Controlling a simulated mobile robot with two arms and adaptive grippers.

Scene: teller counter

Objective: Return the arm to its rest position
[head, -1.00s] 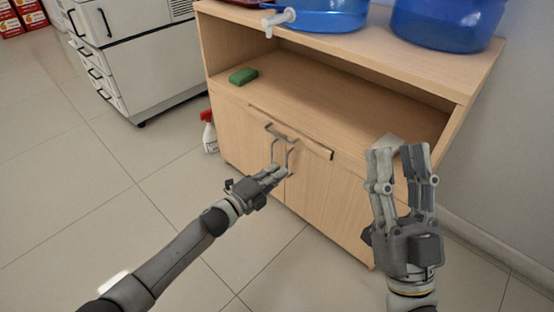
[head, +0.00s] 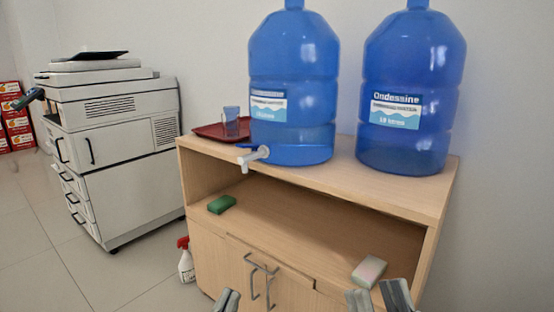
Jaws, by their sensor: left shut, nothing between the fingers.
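My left gripper (head: 227,300) shows only its fingertips at the bottom edge of the head view, in front of the cabinet's lower left door. It is shut and empty. My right gripper (head: 378,296) shows its two fingertips at the bottom edge, further right. Its fingers stand apart, with nothing visible between them, just below a pale sponge (head: 369,271) on the shelf. The rest of both arms is out of view.
A wooden cabinet (head: 310,182) with door handles holds a green sponge (head: 221,204) on its shelf. On top stand two blue water bottles (head: 292,85) (head: 409,90), a tap (head: 252,158) and a red tray (head: 212,133) with a cup. A spray bottle (head: 186,263) and a copier (head: 110,150) stand left.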

